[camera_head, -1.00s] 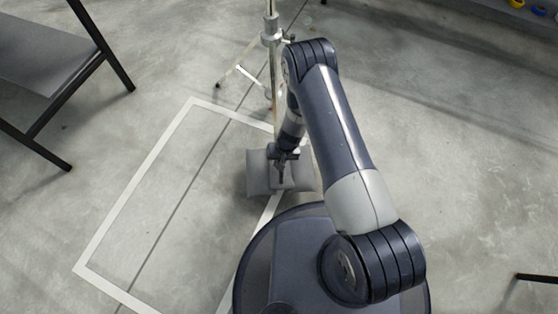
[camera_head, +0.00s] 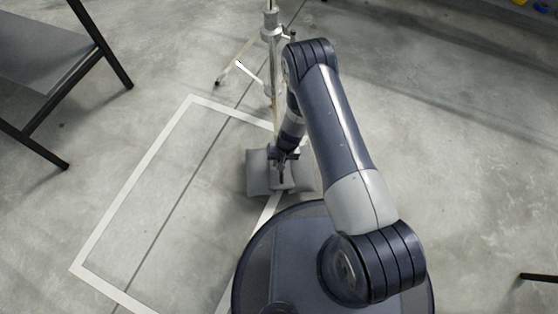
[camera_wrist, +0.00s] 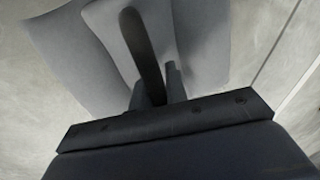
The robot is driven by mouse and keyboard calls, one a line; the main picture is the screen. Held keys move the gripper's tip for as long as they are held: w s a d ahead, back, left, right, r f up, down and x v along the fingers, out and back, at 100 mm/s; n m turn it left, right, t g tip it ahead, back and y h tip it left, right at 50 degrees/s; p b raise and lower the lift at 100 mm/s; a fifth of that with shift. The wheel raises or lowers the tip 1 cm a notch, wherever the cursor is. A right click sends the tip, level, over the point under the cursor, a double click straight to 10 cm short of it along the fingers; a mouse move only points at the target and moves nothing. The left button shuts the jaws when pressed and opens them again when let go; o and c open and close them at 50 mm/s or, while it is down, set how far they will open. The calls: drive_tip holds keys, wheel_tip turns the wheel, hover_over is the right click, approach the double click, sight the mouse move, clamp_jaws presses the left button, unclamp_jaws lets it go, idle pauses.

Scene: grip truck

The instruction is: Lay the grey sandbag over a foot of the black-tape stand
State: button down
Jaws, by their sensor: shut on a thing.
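My gripper (camera_head: 283,170) is shut on the grey sandbag (camera_head: 259,176), which has two pillow-like halves, one on each side of the jaws. In the wrist view the sandbag (camera_wrist: 75,55) fills much of the upper part, with my gripper (camera_wrist: 155,70) in front of it. A light metal stand (camera_head: 272,60) with spread legs is on the floor just beyond the sandbag. One foot reaches out to the left, and the other legs are partly hidden by my arm. Black tape on the stand cannot be made out clearly. The sandbag appears apart from the visible foot.
A white tape rectangle (camera_head: 133,185) is marked on the concrete floor to the left of the sandbag. A grey table or bench with black legs (camera_head: 104,45) stands at the upper left. A dark leg (camera_head: 538,277) shows at the right edge.

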drive_tip(key=shift+w+f+b, duration=0.1)
drive_tip(key=shift+f+b, duration=0.5)
drive_tip(key=shift+b, duration=0.05)
drive_tip(key=c, duration=1.4)
unclamp_jaws()
drive_tip(key=shift+o, duration=0.4)
drive_tip(key=shift+s+f, duration=0.15)
drive_tip(key=shift+s, duration=0.05)
wheel_tip(320, 180, up, 11)
drive_tip(key=d+p, duration=0.2)
drive_tip(key=p, duration=0.2)
drive_tip(key=shift+w, duration=0.25)
drive_tip(key=shift+f, duration=0.2)
drive_tip(key=f+b, duration=0.1)
drive_tip(key=f, duration=0.2)
drive_tip(key=a+f+b, duration=0.1)
drive_tip(key=f, duration=0.3)
drive_tip(key=a+f+b, duration=0.1)
drive_tip(key=f+b, duration=0.1)
drive_tip(key=f, duration=0.1)
drive_tip(key=shift+s+f, duration=0.2)
drive_tip(key=shift+f, duration=0.05)
drive_tip(key=shift+r+p, duration=0.45)
